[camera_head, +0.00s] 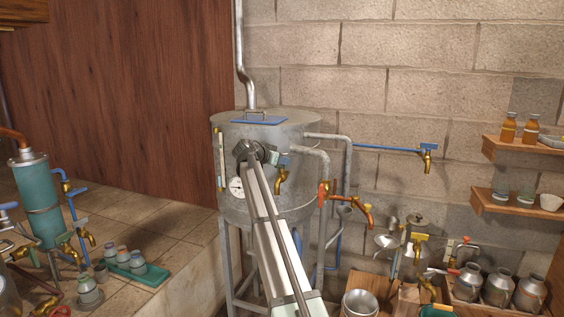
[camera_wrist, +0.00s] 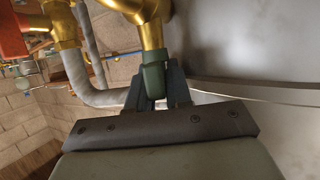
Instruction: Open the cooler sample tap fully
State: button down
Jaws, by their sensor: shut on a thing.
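The cooler looks to be the large grey metal tank (camera_head: 285,130) against the block wall; I cannot confirm this from a label. A brass tap (camera_head: 281,182) sits on its front, with a grey-green handle. My gripper (camera_head: 272,156) is at this tap's upper side. In the wrist view my gripper (camera_wrist: 152,88) is shut on the grey-green handle (camera_wrist: 153,77), which joins the brass tap body (camera_wrist: 150,35). The fingers stand on both sides of the handle. How far the tap is turned cannot be told.
A red-handled brass tap (camera_head: 326,193) is close on the right, beside grey pipes (camera_head: 347,165). A blue pipe with a brass tap (camera_head: 427,160) runs along the wall. A dial gauge (camera_head: 236,187) is left of my arm. Metal cans (camera_head: 498,287) stand lower right.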

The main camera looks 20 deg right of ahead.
dwell(0.3)
jog(key=c, duration=1.4)
grip_release()
jog(key=shift+t, duration=0.3)
jog(key=shift+w+g, duration=0.15)
jog(key=shift+g, duration=0.25)
